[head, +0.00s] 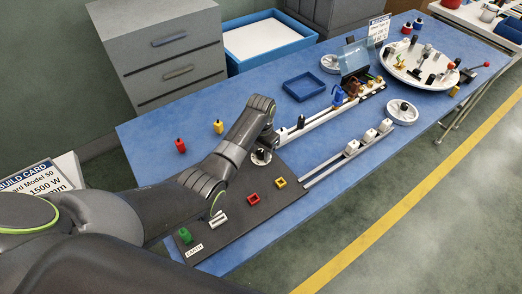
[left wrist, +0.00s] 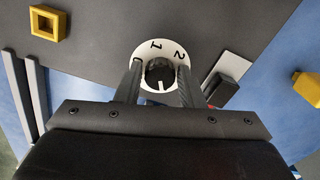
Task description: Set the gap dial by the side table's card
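The gap dial is a white ring (left wrist: 143,53) marked 1 and 2 around a black knob (left wrist: 159,70) with a white pointer line, which points towards my gripper's base in the left wrist view. In the head view the dial (head: 261,157) sits at the back of the dark panel. My left gripper (left wrist: 160,76) has one finger on each side of the knob, with a narrow strip of white ring showing between; contact is not visible. The build card (head: 32,184) at the left edge reads Model 50, 1500 W and "mm"; my arm hides its gap number. My right gripper is not in view.
The panel (head: 232,228) also holds a red square (head: 253,199), a yellow square (head: 281,182) and a green piece (head: 185,235). Right of it are a rail with white blocks (head: 352,147), a blue tray (head: 304,87) and a round white platter (head: 430,80).

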